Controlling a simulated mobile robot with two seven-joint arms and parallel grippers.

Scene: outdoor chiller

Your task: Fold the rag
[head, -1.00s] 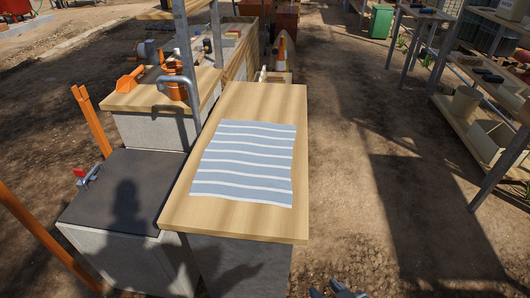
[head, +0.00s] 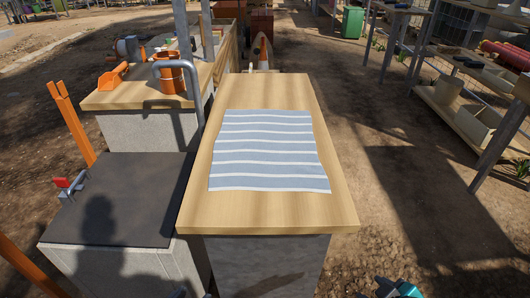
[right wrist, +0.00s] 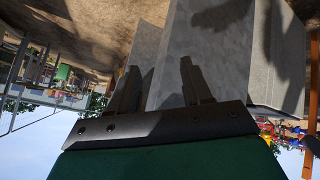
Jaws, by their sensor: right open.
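The rag (head: 268,151), pale blue-grey with white stripes, lies flat and spread out on the wooden top (head: 290,212) of a grey block counter. Its edges are slightly wavy and no fold shows. My right gripper (right wrist: 160,85) is open and empty in the right wrist view, with the counter's grey side beyond its fingers. In the head view only a teal and dark part of my right arm shows at the bottom edge, right of the counter and apart from the rag. I cannot make out my left gripper.
A lower dark-topped block (head: 118,205) adjoins the counter on the left. Behind it, a wooden counter (head: 140,99) holds an orange bucket (head: 171,78), beside a grey metal post. Shelves (head: 460,118) stand far right. Bare dirt ground is open right of the counter.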

